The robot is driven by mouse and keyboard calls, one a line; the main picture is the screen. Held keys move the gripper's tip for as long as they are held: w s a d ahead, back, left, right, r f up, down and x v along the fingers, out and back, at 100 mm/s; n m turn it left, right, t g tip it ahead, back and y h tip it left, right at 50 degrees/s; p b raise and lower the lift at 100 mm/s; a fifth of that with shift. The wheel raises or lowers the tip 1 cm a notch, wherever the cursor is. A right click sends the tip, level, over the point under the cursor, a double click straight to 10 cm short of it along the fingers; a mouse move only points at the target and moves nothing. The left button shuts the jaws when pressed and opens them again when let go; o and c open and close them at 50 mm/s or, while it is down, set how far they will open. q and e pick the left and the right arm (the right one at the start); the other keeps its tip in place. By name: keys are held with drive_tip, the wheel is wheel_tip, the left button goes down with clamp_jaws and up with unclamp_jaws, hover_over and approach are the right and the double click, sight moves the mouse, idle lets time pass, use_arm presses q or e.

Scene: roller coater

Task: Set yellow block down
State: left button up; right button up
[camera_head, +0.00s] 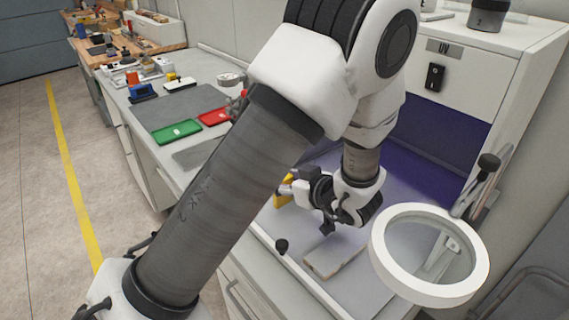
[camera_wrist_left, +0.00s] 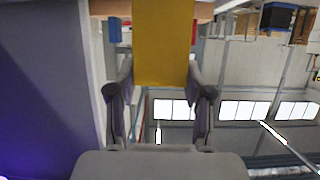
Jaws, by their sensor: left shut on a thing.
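The yellow block (camera_head: 281,197) is at my left gripper (camera_head: 291,189), inside the near-left part of the purple-lit bay in the head view. The block is partly hidden by the gripper and my arm. In the left wrist view the yellow block (camera_wrist_left: 163,42) stands out beyond the fingers of my left gripper (camera_wrist_left: 160,80), which are shut on its two sides. I cannot tell whether the block touches the surface below it. My right gripper is not in view.
A white ring-shaped lamp (camera_head: 379,253) stands at the front right of the bay. A pale flat plate (camera_head: 335,257) and a black knob (camera_head: 282,246) are near the bay's front edge. Green (camera_head: 177,132) and red (camera_head: 214,117) trays lie on the bench to the left.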

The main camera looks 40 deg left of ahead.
use_arm(q)
drive_tip(key=shift+a+f, duration=0.1)
drive_tip(key=shift+s, duration=0.1)
drive_tip(key=shift+f, duration=0.55)
drive_tip(key=o, duration=1.2)
